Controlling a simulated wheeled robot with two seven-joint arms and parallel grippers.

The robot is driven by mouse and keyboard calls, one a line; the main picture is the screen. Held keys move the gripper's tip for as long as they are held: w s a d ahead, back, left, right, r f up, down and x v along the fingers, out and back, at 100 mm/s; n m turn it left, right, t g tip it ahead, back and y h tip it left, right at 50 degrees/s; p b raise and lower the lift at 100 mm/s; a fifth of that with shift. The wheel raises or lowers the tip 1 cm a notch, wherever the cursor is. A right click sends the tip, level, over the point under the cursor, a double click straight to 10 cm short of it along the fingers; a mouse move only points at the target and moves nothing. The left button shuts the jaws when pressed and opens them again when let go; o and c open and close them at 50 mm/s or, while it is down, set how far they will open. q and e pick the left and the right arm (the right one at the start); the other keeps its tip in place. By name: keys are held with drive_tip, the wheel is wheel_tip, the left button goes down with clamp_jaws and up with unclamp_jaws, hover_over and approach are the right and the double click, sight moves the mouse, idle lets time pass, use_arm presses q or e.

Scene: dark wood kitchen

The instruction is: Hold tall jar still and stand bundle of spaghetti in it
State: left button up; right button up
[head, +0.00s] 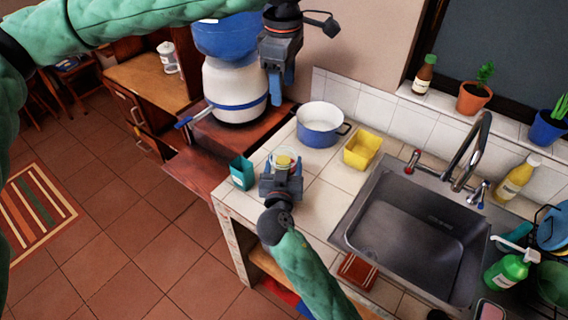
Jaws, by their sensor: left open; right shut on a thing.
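A clear round jar (294,155) stands on the tiled counter near its left end, seen from above. Yellow ends, which look like the bundle of spaghetti (285,161), show within its rim. My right gripper (282,168) is shut at the near side of the jar and seems to hold it; the gripper hides the jar's lower part. My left gripper (282,92) is open and empty, higher up and behind the jar, in front of the large blue and white container.
A teal box (242,172) stands just left of the jar. A blue pot (320,125) and a yellow tub (362,147) stand behind and to the right. The large container (237,90) is at the back left. The sink (415,228) lies right.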

idle(0.4)
drive_tip(key=o, duration=1.2)
drive_tip(key=shift+c, duration=0.2)
drive_tip(key=s+a, duration=0.1)
drive_tip(key=s, duration=1.1)
drive_tip(key=shift+a, duration=0.15)
